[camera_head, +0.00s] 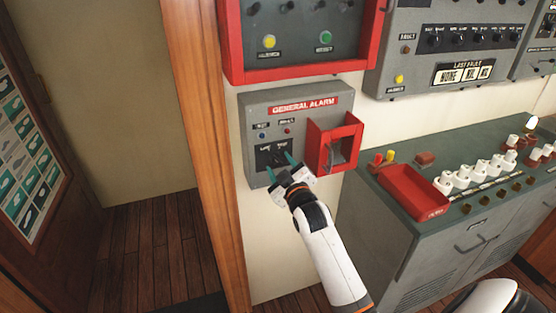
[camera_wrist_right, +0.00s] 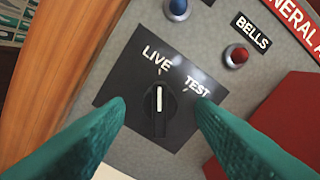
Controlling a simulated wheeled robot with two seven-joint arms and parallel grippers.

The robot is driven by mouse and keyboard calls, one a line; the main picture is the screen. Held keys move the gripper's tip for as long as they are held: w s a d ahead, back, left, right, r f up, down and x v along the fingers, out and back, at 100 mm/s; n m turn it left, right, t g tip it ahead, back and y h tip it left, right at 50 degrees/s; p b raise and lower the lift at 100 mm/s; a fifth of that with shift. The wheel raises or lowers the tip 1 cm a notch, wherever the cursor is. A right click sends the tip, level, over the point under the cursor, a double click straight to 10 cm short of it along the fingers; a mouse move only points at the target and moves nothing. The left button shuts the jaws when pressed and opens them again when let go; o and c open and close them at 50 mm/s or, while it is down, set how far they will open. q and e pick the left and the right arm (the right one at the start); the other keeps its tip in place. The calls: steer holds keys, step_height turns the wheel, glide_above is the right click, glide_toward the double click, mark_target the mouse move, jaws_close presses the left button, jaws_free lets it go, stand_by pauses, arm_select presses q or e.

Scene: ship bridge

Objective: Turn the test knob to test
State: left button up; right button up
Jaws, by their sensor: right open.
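The test knob (camera_wrist_right: 159,110) is a black rotary knob with a white line, on a black plate marked LIVE and TEST. In the right wrist view its line points up toward LIVE, and TEST is to the right. The plate sits on the grey GENERAL ALARM box (camera_head: 257,112) on the wall. My right gripper (camera_head: 279,161) is open in front of the plate. Its two green fingers (camera_wrist_right: 160,127) show on either side of the knob in the right wrist view, apart from it as far as I can see. In the head view the gripper partly hides the knob. My left gripper is not in view.
A red open housing (camera_head: 352,132) with a lever juts out right of the knob plate. A blue light (camera_wrist_right: 178,8) and a red light (camera_wrist_right: 237,55) sit above it. A grey console (camera_head: 385,225) with a red tray (camera_head: 412,192) stands at right.

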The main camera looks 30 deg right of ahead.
steer(key=shift+x, duration=1.2)
steer(key=shift+a, duration=0.1)
steer(key=c, duration=1)
steer(key=shift+o, duration=0.2)
